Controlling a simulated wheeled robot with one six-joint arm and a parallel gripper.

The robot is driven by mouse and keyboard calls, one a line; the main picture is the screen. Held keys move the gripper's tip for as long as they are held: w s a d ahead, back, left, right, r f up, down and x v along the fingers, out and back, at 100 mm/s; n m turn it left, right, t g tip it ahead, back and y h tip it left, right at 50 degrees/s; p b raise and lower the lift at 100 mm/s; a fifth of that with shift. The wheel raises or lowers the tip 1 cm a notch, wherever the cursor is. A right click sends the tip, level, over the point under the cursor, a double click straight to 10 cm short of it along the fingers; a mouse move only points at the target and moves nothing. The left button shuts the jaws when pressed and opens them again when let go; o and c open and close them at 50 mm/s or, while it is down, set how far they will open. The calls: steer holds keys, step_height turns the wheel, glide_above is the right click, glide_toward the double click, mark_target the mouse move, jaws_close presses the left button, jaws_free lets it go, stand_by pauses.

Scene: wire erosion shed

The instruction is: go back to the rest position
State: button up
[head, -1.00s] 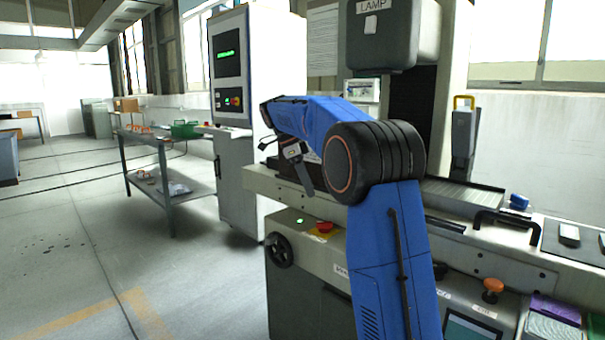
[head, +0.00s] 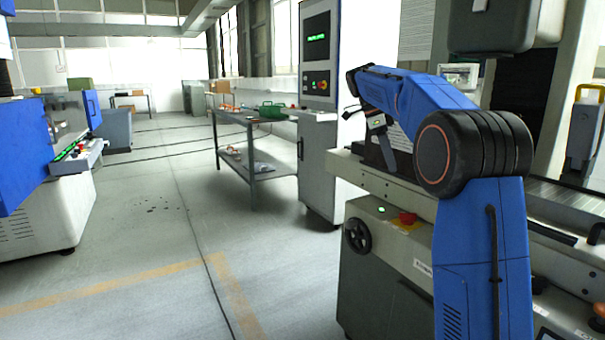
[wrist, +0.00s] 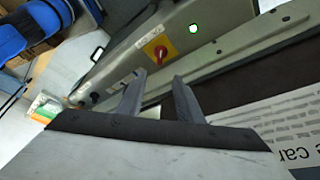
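My gripper (wrist: 160,82) shows in the wrist view with its two grey fingers apart and nothing between them. In the head view my gripper (head: 385,150) hangs small and dark below the end of my blue arm, by the front edge of the grey machine (head: 385,255). My arm is bent, with its forearm reaching away from the camera. In the wrist view a red knob on a yellow plate (wrist: 155,49) and a lit green button (wrist: 194,29) lie beyond the fingertips.
A work table (head: 235,118) with a green crate (head: 271,110) stands further back, left of a tall control cabinet (head: 320,120). A blue and white machine (head: 45,210) stands at the left.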

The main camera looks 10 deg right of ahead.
steer(key=s+a+f+n+t+y, duration=0.1)
steer(key=s+a+n, duration=0.1)
steer(key=s+n, duration=0.35)
steer(key=s+a+f+n+t, duration=0.1)
steer(key=s+a+f+n, duration=0.1)
steer(key=s, duration=0.7)
steer(key=s+a+f+n+t+y, duration=0.1)
steer(key=s+a+n, duration=0.25)
steer(key=s, duration=0.45)
steer(key=s+a+f+n+t+y, duration=0.1)
steer(key=s+a+f+n+t, duration=0.1)
steer(key=s+f+n, duration=0.4)
steer(key=s+a+f+n+t+y, duration=0.1)
steer(key=s+a+f+n, duration=0.2)
steer(key=s+f, duration=1)
steer(key=s+n, duration=0.2)
steer(key=n, duration=0.1)
steer(key=shift+s+t, duration=0.15)
steer(key=shift+t, duration=0.25)
steer(key=shift+a, duration=0.15)
